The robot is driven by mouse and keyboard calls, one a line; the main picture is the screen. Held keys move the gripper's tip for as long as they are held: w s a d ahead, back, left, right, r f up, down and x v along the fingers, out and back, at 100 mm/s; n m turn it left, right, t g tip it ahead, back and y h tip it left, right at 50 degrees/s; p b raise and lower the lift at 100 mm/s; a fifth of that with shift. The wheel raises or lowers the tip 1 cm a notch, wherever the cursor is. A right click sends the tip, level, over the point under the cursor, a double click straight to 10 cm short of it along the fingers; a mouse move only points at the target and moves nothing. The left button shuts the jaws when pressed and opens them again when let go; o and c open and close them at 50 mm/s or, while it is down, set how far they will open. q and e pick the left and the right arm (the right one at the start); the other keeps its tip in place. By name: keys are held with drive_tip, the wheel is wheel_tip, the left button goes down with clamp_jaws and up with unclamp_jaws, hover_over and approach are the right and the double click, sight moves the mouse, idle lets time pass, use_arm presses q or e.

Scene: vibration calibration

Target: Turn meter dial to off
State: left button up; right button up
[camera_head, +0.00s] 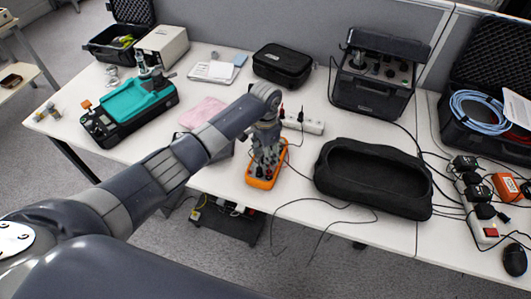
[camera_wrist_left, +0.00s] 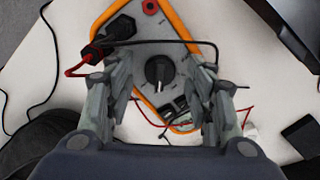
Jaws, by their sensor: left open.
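The orange-edged meter (camera_head: 262,180) lies on the white table near its front edge, mostly covered by my left gripper (camera_head: 268,158) in the head view. In the left wrist view the meter (camera_wrist_left: 181,22) shows a grey face with a black round dial (camera_wrist_left: 159,72). The dial's pointer mark runs roughly up and down in that view; its labels are too small to read. My left gripper (camera_wrist_left: 168,92) is open, its fingers on either side of the dial and apart from it. Black and red leads plug into the meter. My right gripper is not in view.
A black open case (camera_head: 372,180) lies right of the meter. A white power strip (camera_head: 303,123) and a pink cloth (camera_head: 203,112) lie behind it. A teal device (camera_head: 135,98) stands at the left. Loose cables run along the table's front edge.

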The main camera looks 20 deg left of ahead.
use_arm(q)
drive_tip(key=shift+f, duration=0.15)
drive_tip(key=c, duration=1.1)
drive_tip(key=shift+n+p, duration=0.6)
drive_tip(key=shift+p, duration=0.15)
drive_tip(key=n+p, duration=0.2)
drive_tip(key=shift+d+r+n+p, duration=0.1)
drive_tip(key=shift+r+n+p, duration=0.1)
drive_tip(key=shift+n+p, duration=0.2)
drive_tip(key=shift+f+n+p, duration=0.15)
drive_tip(key=shift+n+p, duration=1)
drive_tip(key=shift+n, duration=0.75)
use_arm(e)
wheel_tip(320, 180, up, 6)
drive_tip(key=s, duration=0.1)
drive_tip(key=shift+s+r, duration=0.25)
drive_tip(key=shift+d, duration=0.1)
